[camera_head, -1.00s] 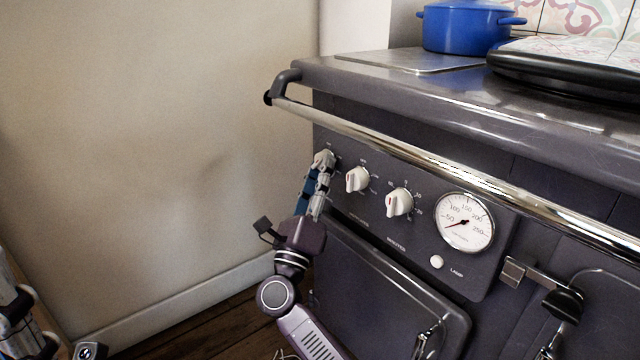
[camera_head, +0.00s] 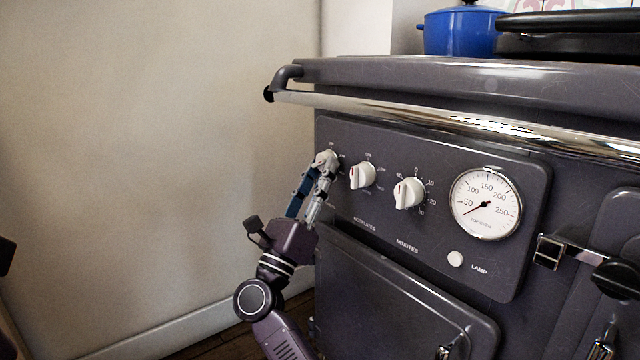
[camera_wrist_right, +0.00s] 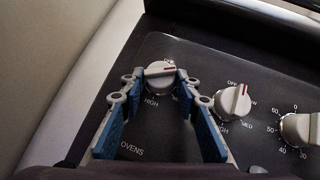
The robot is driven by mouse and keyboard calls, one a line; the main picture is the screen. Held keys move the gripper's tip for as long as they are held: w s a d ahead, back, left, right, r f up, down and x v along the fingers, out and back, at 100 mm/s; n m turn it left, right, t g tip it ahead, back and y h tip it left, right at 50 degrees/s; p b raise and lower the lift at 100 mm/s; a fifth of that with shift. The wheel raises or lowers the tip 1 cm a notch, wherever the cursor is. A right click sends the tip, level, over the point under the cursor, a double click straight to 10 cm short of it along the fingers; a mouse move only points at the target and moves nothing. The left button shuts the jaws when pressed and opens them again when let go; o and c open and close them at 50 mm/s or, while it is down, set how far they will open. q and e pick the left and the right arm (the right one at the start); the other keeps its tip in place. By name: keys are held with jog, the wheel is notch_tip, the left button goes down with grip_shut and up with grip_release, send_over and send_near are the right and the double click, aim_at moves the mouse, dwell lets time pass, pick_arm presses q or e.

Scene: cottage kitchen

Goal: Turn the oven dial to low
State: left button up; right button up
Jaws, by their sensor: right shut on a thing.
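The oven dial is the leftmost white knob on the stove's dark control panel. In the head view its pale face (camera_head: 326,158) shows only in part behind the fingers. My right gripper (camera_head: 322,168) reaches it from below left. In the wrist view the fingers (camera_wrist_right: 158,80) are closed on both sides of the oven dial (camera_wrist_right: 160,70), above the word OVENS. Its red mark lies towards the upper right. HIGH reads at its lower left; its other markings are mostly hidden. My left gripper cannot be made out.
A second knob (camera_head: 362,175) and a minutes knob (camera_head: 408,193) sit right of the dial, then a round gauge (camera_head: 486,204). A chrome rail (camera_head: 430,118) runs above the panel. The wall (camera_head: 160,150) is close on the left. A blue pot (camera_head: 462,32) stands on top.

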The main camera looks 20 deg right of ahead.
jog(key=shift+f, duration=0.1)
dwell(0.3)
jog(key=o, duration=1.1)
notch_tip(320, 180, up, 10)
jog(key=shift+r, duration=0.1)
